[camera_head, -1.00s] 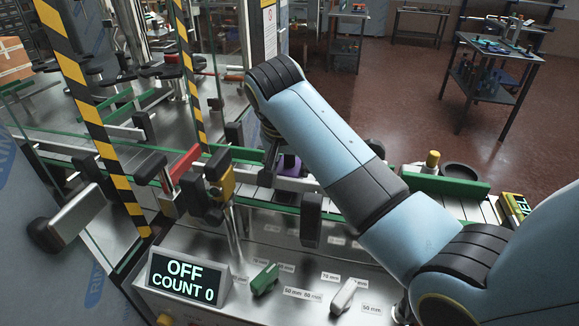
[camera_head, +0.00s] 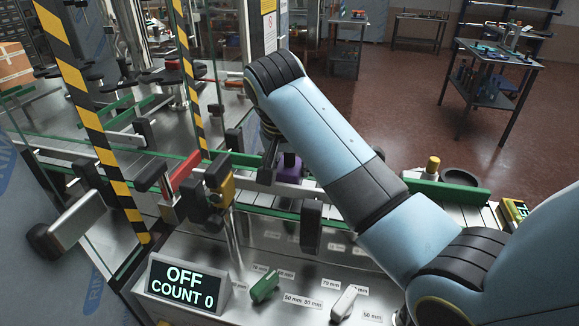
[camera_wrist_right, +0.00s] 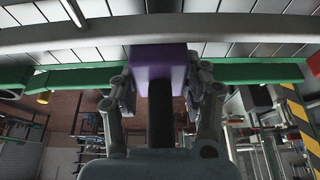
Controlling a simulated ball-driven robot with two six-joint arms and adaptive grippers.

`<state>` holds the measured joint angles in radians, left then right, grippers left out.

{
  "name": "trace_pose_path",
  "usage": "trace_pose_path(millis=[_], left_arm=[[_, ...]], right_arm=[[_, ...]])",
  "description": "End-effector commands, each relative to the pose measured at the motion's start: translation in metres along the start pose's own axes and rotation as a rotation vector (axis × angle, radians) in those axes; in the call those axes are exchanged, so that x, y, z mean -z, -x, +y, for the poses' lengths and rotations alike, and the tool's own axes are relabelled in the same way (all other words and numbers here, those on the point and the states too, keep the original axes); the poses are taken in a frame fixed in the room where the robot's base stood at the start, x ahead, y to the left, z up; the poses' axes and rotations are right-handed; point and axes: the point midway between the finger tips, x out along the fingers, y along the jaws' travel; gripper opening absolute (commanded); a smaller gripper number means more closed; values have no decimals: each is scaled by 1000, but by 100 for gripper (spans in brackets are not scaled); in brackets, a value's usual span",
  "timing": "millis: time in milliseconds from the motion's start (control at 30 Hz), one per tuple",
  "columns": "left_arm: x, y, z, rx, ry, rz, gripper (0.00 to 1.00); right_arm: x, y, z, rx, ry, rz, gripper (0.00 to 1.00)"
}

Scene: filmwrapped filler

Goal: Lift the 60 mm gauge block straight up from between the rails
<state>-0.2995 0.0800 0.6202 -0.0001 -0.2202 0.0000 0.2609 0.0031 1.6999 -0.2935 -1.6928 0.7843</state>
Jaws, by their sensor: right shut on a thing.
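The purple gauge block (camera_head: 289,166) is at the conveyor lane, just left of my right forearm in the head view. It also shows in the right wrist view (camera_wrist_right: 163,61), with a dark stem towards my palm. My right gripper (camera_wrist_right: 165,92) is shut on it, one finger on each side. In the head view the right gripper (camera_head: 270,150) is partly hidden by its own arm. A pale rail (camera_wrist_right: 90,38) crosses the wrist view at the block's far end, so I cannot tell its clearance from the lane. My left gripper is not in view.
A green-edged rail (camera_head: 265,211) runs along the lane's near side. A display (camera_head: 187,284) reads OFF, COUNT 0. Striped posts (camera_head: 88,110) stand at left.

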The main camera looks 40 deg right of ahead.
Motion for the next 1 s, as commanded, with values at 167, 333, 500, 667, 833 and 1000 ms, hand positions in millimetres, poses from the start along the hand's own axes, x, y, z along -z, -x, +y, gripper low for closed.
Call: trace_pose_path(millis=[167,333,500,667,833,1000], left_arm=[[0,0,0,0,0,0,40],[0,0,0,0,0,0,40],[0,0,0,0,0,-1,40],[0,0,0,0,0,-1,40],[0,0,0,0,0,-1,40],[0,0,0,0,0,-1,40]], right_arm=[[4,8,0,2,0,2,8],[7,15,0,1,-1,1,8],[10,22,0,2,-1,3,8],[13,29,0,2,-1,2,8],[15,35,0,1,-1,2,8],[18,41,0,1,0,2,8]])
